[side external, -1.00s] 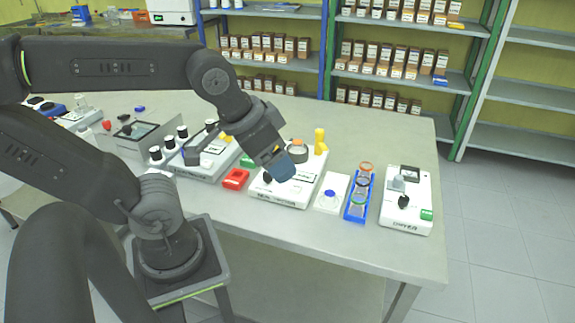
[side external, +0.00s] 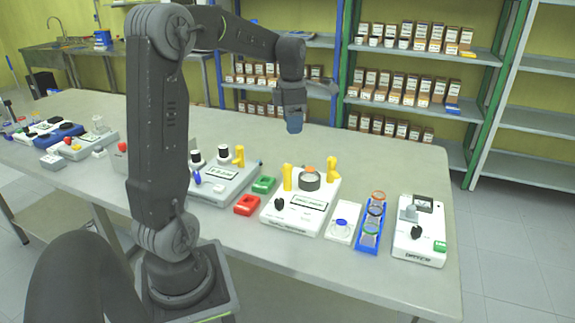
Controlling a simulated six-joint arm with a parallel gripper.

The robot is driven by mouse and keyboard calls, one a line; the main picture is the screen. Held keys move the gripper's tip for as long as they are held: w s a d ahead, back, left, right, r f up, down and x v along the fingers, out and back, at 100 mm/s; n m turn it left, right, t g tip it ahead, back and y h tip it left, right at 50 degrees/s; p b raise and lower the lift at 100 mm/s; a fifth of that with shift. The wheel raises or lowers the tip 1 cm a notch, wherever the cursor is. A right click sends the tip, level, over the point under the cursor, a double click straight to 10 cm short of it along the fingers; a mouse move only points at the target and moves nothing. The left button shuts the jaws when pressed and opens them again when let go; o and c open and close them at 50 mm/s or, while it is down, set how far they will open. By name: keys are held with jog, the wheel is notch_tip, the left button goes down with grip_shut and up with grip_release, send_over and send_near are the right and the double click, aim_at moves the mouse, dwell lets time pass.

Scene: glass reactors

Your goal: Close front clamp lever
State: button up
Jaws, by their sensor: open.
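A white reactor station (side external: 292,218) stands on the bench with a round grey vessel holder (side external: 309,182) with an orange part on top. Two yellow clamp levers flank the holder: a left, slightly nearer one (side external: 287,178) and a right one (side external: 331,171). Both look upright. The picture does not show clearly which is called the front one. A black knob (side external: 279,204) sits on the station's front left. My gripper (side external: 294,124) hangs above and behind the station, pointing down, with its blue end clear of both levers. It is open and holds nothing visible.
Right are a white plate (side external: 343,224), a blue rack (side external: 368,240) and a white device (side external: 420,240). Shelves stand behind.

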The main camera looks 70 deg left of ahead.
aim_at(287, 165)
jog(key=a+f+n, duration=0.1)
jog(key=f, duration=0.4)
jog(key=a+f+n, duration=0.1)
jog(key=f, duration=0.4)
jog(key=a+f+n, duration=0.1)
jog(key=f, duration=0.4)
jog(key=shift+s, duration=0.1)
jog(key=shift+r, duration=0.1)
jog(key=shift+c, duration=0.5)
jog(key=c, duration=0.8)
jog(key=shift+c, duration=0.2)
